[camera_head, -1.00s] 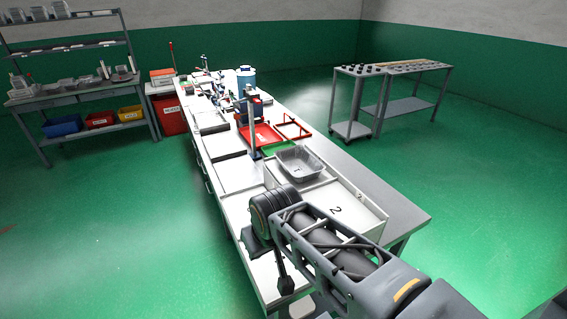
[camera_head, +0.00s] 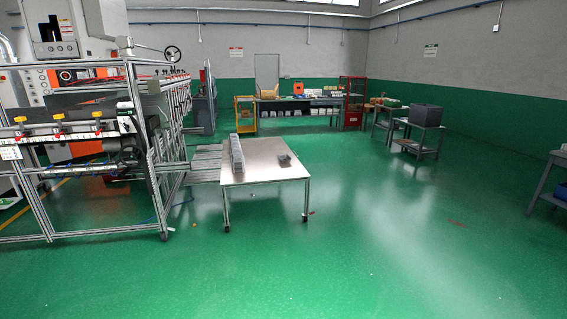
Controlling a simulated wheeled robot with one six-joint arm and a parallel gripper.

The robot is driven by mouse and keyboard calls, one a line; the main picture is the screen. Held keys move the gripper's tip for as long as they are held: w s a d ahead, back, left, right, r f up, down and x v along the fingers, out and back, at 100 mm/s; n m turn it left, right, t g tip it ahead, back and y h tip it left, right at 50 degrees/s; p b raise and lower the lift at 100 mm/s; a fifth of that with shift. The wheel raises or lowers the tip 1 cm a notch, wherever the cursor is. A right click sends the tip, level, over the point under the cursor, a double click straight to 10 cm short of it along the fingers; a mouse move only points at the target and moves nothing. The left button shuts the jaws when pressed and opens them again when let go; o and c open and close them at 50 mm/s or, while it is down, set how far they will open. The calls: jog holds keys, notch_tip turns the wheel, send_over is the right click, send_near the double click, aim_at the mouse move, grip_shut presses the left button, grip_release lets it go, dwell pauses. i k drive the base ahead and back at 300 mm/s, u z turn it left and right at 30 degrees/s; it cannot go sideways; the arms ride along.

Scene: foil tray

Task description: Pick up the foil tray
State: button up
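A long row of silver-grey pieces (camera_head: 236,157), which look like nested foil trays, lies along the left part of a metal-topped table (camera_head: 262,174). A small dark grey object (camera_head: 285,160) sits apart from the row on the right of the same table. It is too small to tell whether it is a foil tray. My gripper and arm are out of view.
A framed machine (camera_head: 90,150) fills the left, with slats (camera_head: 205,165) reaching to the table. Workbenches (camera_head: 300,105) and a red rack (camera_head: 353,100) stand at the back wall. A dark box (camera_head: 426,115) sits on a right-hand stand. The green floor in front is open.

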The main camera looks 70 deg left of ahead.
aim_at(284, 158)
jog(key=u, duration=3.45)
jog(key=k, duration=1)
jog(key=z, duration=0.75)
jog(key=i, duration=2)
jog(key=u, duration=0.3)
jog(key=i, duration=2.25)
jog(key=z, duration=0.35)
jog(key=i, duration=1.4)
jog(key=z, duration=0.25)
